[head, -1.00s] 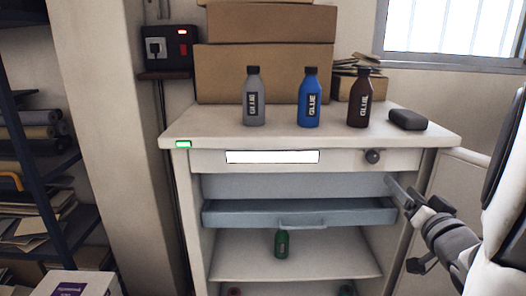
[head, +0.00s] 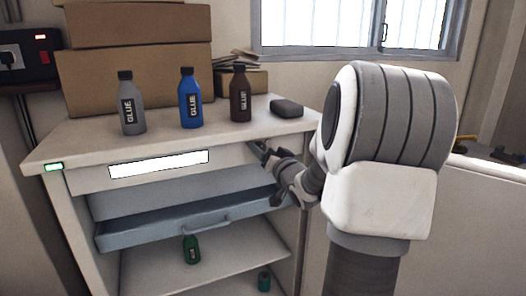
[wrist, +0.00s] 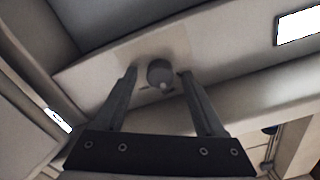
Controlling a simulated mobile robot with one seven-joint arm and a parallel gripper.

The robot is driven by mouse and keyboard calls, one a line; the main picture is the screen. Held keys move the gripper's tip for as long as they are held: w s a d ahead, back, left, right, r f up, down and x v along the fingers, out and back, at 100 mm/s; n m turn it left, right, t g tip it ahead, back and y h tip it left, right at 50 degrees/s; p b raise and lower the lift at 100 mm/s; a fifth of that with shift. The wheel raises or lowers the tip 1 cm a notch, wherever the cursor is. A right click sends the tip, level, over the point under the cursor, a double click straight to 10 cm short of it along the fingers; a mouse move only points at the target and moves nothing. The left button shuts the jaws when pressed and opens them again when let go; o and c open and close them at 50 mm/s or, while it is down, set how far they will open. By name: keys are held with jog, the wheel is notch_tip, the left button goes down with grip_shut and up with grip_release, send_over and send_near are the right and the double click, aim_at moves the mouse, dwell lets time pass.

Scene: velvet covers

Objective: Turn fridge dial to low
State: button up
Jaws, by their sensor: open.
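The fridge (head: 80,150) is a white cabinet with open shelves and a front panel under its top. Its dial (wrist: 160,73) is a round grey knob with a small pale spot, seen in the wrist view on that panel. My gripper (head: 264,152) is at the right end of the panel in the head view and hides the dial there. In the wrist view its two fingers stand open on either side of the dial, with a visible gap each side. I cannot tell how deep the fingertips reach past the knob. The dial's setting marks are too faint to read.
Grey (head: 131,108), blue (head: 190,100) and brown (head: 240,96) glue bottles and a dark block (head: 287,107) stand on top. A blue drawer (head: 180,225) sticks out below the panel. A green bottle (head: 191,248) stands on the shelf. Cardboard boxes (head: 135,75) are behind.

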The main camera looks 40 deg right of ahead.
grip_shut()
dwell(0.3)
jog(key=shift+f+n+b, duration=0.1)
jog(key=shift+n+b, duration=0.2)
jog(key=n+b, duration=1)
jog(key=n, duration=0.1)
jog(key=shift+a+b, duration=0.1)
jog(key=shift+b, duration=0.2)
jog(key=shift+n, duration=0.3)
